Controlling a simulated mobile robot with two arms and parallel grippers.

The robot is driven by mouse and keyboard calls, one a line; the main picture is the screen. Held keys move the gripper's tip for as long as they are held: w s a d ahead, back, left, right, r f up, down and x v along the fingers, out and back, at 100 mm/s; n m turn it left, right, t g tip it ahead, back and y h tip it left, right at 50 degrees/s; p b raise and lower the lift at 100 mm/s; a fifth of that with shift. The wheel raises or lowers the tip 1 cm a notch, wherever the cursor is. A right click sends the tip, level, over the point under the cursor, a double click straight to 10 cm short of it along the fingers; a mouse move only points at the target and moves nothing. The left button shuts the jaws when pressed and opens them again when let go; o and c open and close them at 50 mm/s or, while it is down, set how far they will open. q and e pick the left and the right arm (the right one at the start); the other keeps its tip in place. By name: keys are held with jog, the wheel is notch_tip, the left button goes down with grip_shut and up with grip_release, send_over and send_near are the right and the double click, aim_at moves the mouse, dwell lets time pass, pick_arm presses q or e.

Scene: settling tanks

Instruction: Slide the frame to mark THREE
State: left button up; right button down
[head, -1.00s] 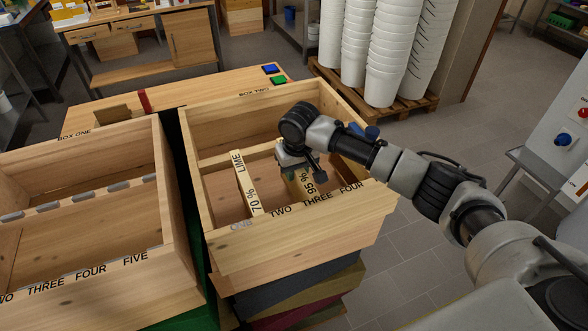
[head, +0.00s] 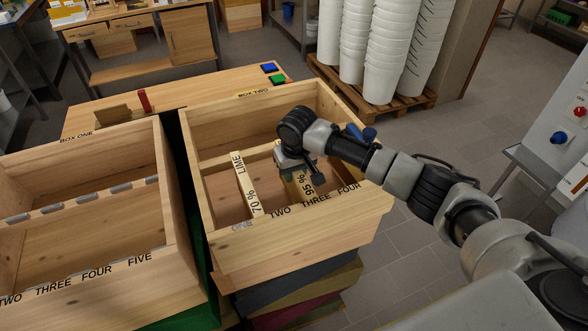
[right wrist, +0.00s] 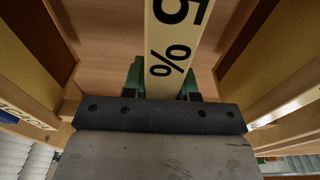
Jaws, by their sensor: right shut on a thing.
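In the head view, a pale wooden frame marked "95 %" (head: 303,182) hangs inside box two (head: 230,249). Its lettered bar also shows in the right wrist view (right wrist: 172,45). My right gripper (right wrist: 162,84) is shut on this bar, with a green finger on each side. In the head view the right gripper (head: 294,168) covers the far part of the bar. The bar's near end is close to the word THREE (head: 316,197) on the front edge; the exact alignment is hard to tell. My left gripper is out of view.
A second frame, "70 % LIME" (head: 248,186), stands to the left in box two, apart from the held one. Box one (head: 82,215) is left of it. White buckets (head: 385,50) stand on a pallet behind.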

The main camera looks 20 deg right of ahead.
jog(key=c, duration=0.8)
grip_release()
jog(key=r, duration=0.3)
jog(key=s+r+b, duration=0.1)
jog(key=r, duration=0.3)
jog(key=r+b, duration=0.1)
jog(key=r, duration=0.2)
jog(key=shift+s+r, duration=0.15)
jog(key=shift+r, duration=0.2)
jog(key=shift+s, duration=0.1)
